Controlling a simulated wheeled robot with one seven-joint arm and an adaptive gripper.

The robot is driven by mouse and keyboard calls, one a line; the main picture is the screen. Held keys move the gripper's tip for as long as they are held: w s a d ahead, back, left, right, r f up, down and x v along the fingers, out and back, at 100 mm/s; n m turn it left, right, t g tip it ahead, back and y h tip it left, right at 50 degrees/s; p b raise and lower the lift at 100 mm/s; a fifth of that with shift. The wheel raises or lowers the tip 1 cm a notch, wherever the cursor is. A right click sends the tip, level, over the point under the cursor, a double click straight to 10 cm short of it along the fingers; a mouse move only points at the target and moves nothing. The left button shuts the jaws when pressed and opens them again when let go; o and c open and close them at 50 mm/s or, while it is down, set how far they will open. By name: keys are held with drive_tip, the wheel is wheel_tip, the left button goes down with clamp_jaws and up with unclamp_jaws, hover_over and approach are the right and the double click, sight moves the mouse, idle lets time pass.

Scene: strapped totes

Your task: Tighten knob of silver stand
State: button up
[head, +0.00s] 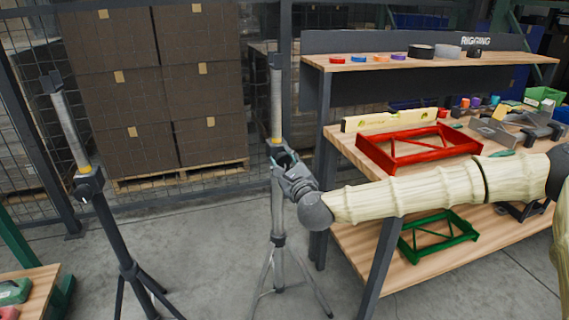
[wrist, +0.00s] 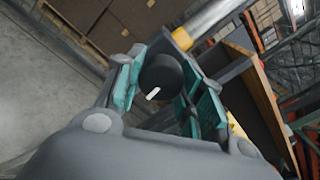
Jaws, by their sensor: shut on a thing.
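The silver stand (head: 278,212) stands upright in the middle of the head view, with a silver upper pole, a yellow band and spread silver legs. My gripper (head: 282,160) is at its collar, just below the yellow band. In the wrist view the round black knob (wrist: 160,73) with a white mark sits between the teal finger pads of my gripper (wrist: 163,88). The gripper is shut on the knob. In the head view the knob is hidden by the gripper. The silver pole (wrist: 208,20) shows at the top of the wrist view.
A second stand (head: 120,240) with black legs stands to the left. To the right is a workbench (head: 345,148) with a red frame (head: 415,148) on top and a green frame (head: 438,235) on its lower shelf. Stacked boxes (head: 155,85) stand behind a mesh fence.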

drive_tip(key=o, duration=1)
drive_tip(key=v, duration=1.2)
